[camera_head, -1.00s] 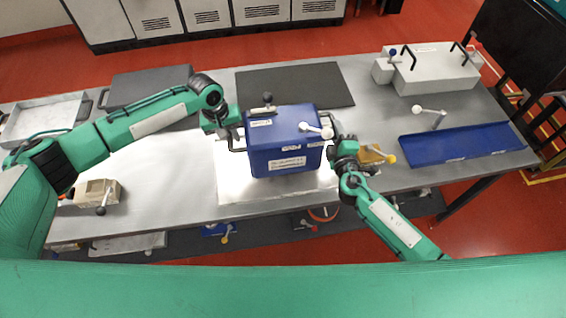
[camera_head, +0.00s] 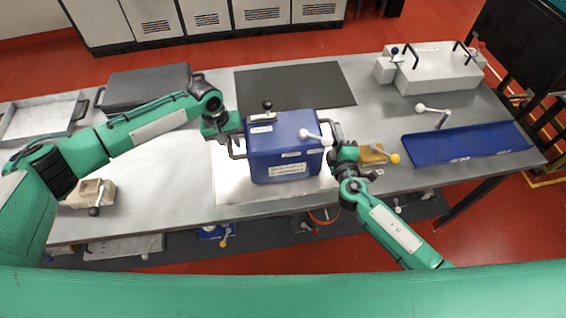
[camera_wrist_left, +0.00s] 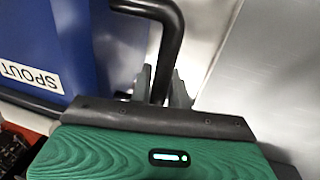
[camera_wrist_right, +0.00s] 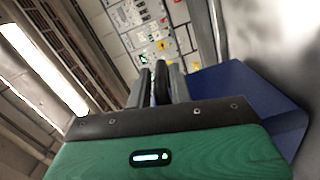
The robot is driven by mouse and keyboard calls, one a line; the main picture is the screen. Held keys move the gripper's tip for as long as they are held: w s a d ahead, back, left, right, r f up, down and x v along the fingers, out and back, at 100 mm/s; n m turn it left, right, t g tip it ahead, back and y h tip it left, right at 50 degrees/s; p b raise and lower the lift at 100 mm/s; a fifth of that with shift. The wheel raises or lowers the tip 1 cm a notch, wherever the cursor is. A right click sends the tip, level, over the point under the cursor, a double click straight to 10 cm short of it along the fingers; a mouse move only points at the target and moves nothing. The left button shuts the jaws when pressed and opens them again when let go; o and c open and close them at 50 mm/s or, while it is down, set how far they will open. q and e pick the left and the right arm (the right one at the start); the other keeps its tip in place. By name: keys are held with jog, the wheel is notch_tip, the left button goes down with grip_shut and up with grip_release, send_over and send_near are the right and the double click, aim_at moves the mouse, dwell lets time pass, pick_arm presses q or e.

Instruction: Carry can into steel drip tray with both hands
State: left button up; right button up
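The can is a blue box-shaped container (camera_head: 285,150) with white labels, a black knob and a white lever on top, and a handle on each side. It is upright over a pale sheet at mid-table; I cannot tell whether it touches. My left gripper (camera_head: 230,138) is at its left handle; the left wrist view shows the fingers closed around the dark bar (camera_wrist_left: 172,30) beside a SPOUT label. My right gripper (camera_head: 337,152) is at the right side; the right wrist view shows its fingers closed on a dark bar (camera_wrist_right: 161,84). The shallow steel tray (camera_head: 38,118) lies empty at far left.
A dark grey case (camera_head: 148,84) stands between the steel tray and a black mat (camera_head: 297,84). A small wooden box (camera_head: 92,193) is at the front left. A yellow-brown block (camera_head: 372,154), a blue tray (camera_head: 465,144) and a grey box (camera_head: 440,72) are on the right.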

pick_arm(q)
jog(key=o, duration=0.3)
jog(key=shift+s+a+r, duration=0.1)
jog(key=shift+r, duration=0.05)
pick_arm(e)
jog(key=o, duration=0.3)
jog(key=shift+s+r, duration=0.15)
pick_arm(q)
jog(key=shift+s+r, duration=0.1)
jog(key=shift+s, duration=0.1)
pick_arm(e)
jog(key=shift+s+r, duration=0.15)
pick_arm(q)
jog(key=shift+w, duration=0.15)
pick_arm(e)
jog(key=shift+s, duration=0.2)
pick_arm(q)
jog(key=r, duration=0.4)
jog(key=a+r, duration=0.1)
jog(key=r, duration=0.2)
jog(key=a+r, duration=0.1)
jog(key=r, duration=0.3)
jog(key=shift+s+r, duration=0.3)
jog(key=shift+r, duration=0.05)
pick_arm(e)
jog(key=s, duration=0.7)
jog(key=s+d, duration=0.1)
jog(key=s, duration=0.3)
jog(key=shift+s, duration=0.15)
